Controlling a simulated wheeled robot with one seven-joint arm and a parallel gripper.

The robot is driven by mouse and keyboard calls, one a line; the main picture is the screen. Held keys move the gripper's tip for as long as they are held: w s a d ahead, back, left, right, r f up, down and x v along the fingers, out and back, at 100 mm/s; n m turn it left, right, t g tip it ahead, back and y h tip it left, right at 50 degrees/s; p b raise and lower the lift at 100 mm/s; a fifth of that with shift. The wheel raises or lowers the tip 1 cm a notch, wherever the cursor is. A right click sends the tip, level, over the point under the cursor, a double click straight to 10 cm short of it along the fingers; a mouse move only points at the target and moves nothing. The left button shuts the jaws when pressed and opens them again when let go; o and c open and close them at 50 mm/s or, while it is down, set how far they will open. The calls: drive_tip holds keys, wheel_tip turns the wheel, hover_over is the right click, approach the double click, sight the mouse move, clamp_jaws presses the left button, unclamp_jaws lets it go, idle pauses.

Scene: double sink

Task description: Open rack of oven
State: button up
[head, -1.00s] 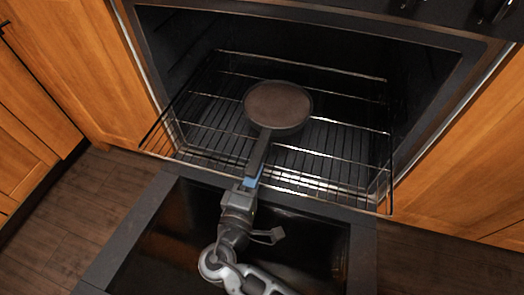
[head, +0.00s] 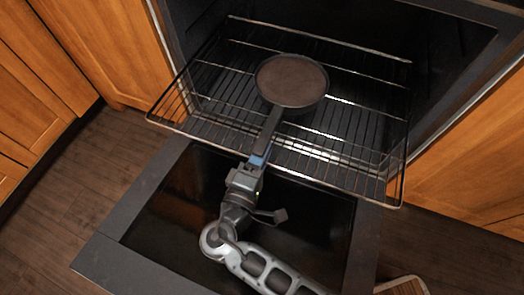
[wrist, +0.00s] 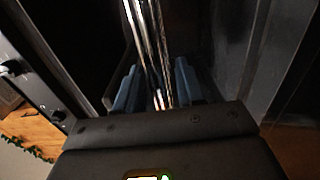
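The oven rack (head: 180,128) is a wire rack at the oven mouth, with its front part reaching out over the lowered oven door (head: 135,225). A dark round pan (head: 292,80) lies on it, its handle pointing toward my gripper. My gripper (head: 259,160) is at the middle of the rack's front edge, near the handle's end. In the wrist view my blue fingertips (wrist: 156,88) stand apart on either side of bright rack wires (wrist: 148,45). A gap shows between fingers and wires there. Contact with the rack or handle is hard to see.
Wooden cabinets stand left (head: 75,45) and right (head: 465,165) of the oven. Dark wood floor (head: 70,175) is clear at the left. A pale-edged object (head: 402,285) lies at the bottom right.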

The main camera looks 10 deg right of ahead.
drive_tip(key=p+v, duration=0.1)
drive_tip(key=v, duration=0.6)
drive_tip(key=shift+s+a, duration=0.2)
drive_tip(key=shift+s, duration=0.1)
idle(0.4)
